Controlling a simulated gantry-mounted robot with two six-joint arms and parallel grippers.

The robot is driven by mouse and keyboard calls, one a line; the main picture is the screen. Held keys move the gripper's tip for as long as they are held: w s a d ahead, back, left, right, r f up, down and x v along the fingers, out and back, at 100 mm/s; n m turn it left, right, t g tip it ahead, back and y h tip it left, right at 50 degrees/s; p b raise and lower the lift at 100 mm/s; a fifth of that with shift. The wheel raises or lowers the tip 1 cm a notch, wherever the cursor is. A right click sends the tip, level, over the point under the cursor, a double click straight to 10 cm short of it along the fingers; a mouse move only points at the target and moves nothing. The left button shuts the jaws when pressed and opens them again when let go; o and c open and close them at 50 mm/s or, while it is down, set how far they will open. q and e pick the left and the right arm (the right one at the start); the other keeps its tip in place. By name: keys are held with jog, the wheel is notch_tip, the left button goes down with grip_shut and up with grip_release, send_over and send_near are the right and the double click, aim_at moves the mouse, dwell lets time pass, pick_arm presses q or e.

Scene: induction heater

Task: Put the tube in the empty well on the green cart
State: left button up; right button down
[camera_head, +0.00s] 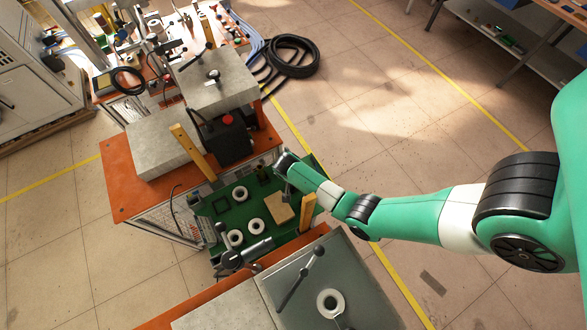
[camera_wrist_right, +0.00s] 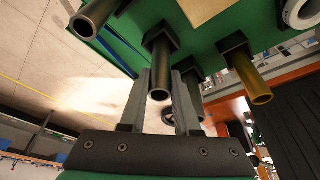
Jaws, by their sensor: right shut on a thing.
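My right gripper (camera_head: 286,184) is over the back right of the green cart (camera_head: 224,220). In the right wrist view, its fingers (camera_wrist_right: 162,76) are shut around a dark metal tube (camera_wrist_right: 160,68). That tube's far end is at a dark square well (camera_wrist_right: 157,37) on the cart; I cannot tell how deep it sits. Another dark tube (camera_wrist_right: 97,14) and a brass tube (camera_wrist_right: 257,90) stand in wells on either side. A further dark tube (camera_wrist_right: 190,80) is partly hidden behind the right finger. My left gripper is not in view.
The cart also carries white rings (camera_head: 255,225) and a wooden block (camera_head: 280,208). An orange bench with grey slabs (camera_head: 160,144) is behind, and a grey table (camera_head: 335,270) is in front. Floor at right is open.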

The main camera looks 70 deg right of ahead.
jog(key=shift+f, duration=0.3)
jog(key=c, duration=0.6)
grip_release()
jog(key=shift+o, duration=0.2)
